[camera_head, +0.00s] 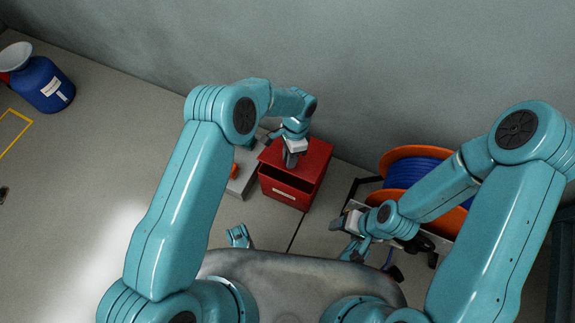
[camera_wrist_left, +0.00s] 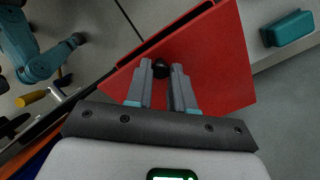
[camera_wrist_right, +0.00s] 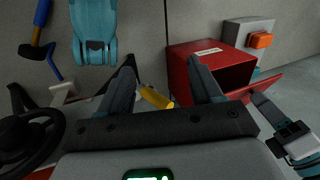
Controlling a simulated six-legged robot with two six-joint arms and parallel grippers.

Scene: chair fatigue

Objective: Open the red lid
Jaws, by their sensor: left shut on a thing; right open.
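The red box (camera_head: 285,193) stands on the floor near the wall. Its red lid (camera_head: 314,155) is partly raised, with a dark gap between it and the front wall. The right wrist view also shows the box (camera_wrist_right: 190,75) with its dark inside and the tilted lid (camera_wrist_right: 270,84). My left gripper (camera_head: 290,158) is at the lid. In the left wrist view its fingers are shut on a small black knob (camera_wrist_left: 160,68) on the lid (camera_wrist_left: 218,60). My right gripper (camera_wrist_right: 162,72) is open and empty, to the right of the box in the head view.
A grey box with an orange part (camera_head: 234,171) stands left of the red box. An orange reel with blue cable (camera_head: 412,171) is at the right. A blue drum (camera_head: 43,84) stands far left. A yellow-handled thing (camera_wrist_right: 157,97) shows beyond my right fingers. Left floor is mostly clear.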

